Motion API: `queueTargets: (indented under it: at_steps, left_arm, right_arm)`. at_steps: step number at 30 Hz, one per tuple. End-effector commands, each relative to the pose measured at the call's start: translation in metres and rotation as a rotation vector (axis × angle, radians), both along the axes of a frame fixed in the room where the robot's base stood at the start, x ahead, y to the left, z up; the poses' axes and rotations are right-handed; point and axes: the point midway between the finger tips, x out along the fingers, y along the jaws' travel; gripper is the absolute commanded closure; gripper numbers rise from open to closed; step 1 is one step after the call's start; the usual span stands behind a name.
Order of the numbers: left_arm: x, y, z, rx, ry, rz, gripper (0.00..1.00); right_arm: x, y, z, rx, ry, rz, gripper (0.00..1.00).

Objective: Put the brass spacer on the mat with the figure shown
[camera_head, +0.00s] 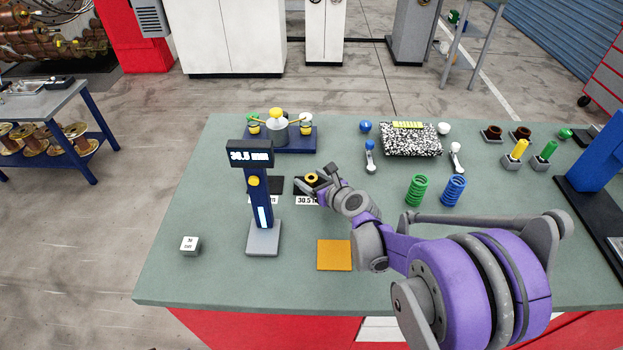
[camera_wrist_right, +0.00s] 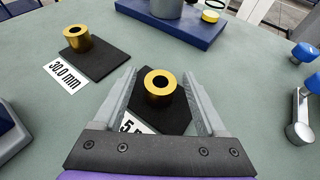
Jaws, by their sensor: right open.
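A gauge (camera_head: 262,205) stands left of centre in the head view; its display (camera_head: 250,156) looks like 30.5 mm. Two dark mats lie behind it. The right mat (camera_wrist_right: 176,121) has a label (camera_head: 307,200) reading 30.5 in the head view. A brass spacer (camera_wrist_right: 160,97) stands upright over this mat. My right gripper (camera_wrist_right: 158,76) is open, its fingers on both sides of this spacer with gaps visible. In the wrist view another brass spacer (camera_wrist_right: 77,45) stands on the left mat (camera_wrist_right: 100,61), labelled 30.0 mm (camera_wrist_right: 64,76). My left gripper is out of view.
An orange square (camera_head: 334,256) lies at the front of the table, and a small marked block (camera_head: 190,246) at front left. A blue-based stand (camera_head: 290,145) is behind the mats. Green (camera_head: 416,190) and blue (camera_head: 454,190) springs stand to the right. The front left is mostly clear.

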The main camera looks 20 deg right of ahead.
Motion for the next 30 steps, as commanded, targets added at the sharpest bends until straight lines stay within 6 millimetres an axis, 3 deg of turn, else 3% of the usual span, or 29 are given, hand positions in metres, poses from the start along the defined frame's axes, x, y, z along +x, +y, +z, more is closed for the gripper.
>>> queueTargets:
  at_steps: [16,22,30]
  left_arm:
    - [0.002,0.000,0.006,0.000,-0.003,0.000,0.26]
    - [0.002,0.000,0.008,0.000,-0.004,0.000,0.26]
    - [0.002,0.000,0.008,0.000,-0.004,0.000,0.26]
  right_arm:
    - [-0.092,-0.013,0.039,0.000,0.000,-0.002,0.26]
    - [-0.107,-0.015,0.046,0.000,-0.001,-0.001,0.26]
    - [-0.110,-0.015,0.046,0.000,0.000,0.000,0.26]
